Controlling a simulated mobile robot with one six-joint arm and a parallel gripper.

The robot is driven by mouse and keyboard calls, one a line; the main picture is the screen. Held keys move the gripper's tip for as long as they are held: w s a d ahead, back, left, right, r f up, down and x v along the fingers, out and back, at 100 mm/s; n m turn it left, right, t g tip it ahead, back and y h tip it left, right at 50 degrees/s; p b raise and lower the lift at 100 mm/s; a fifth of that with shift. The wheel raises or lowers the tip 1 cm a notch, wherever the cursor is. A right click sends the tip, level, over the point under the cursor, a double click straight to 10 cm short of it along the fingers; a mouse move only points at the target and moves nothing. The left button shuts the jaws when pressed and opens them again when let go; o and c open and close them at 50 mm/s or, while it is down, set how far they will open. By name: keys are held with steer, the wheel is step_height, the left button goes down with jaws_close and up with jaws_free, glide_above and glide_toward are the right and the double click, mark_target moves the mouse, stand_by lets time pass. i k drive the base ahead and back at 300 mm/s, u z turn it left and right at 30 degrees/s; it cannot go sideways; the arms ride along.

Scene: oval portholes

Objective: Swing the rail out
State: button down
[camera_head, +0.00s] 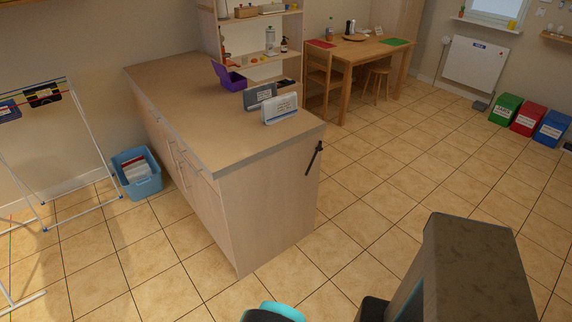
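A short black rail (314,158) is mounted on the light wooden end panel of the kitchen counter, just below the worktop near its right corner. It runs at a slant, its upper end at the right, and looks folded close to the panel. Its exact joint is too small to make out. Parts of my own arm show at the bottom of the view, a dark block and a turquoise-banded joint. My gripper is not in view.
The counter (232,117) carries a purple box (231,80) and two card holders. Tiled floor is clear in front of the end panel and to its right. A blue bin (137,175) and a drying rack (88,120) stand left. A table (362,50) stands behind.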

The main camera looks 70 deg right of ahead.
mark_target(314, 158)
steer(key=u, duration=0.8)
steer(key=k, duration=1.75)
steer(key=z, duration=0.95)
steer(key=i, duration=0.8)
steer(key=u, duration=0.1)
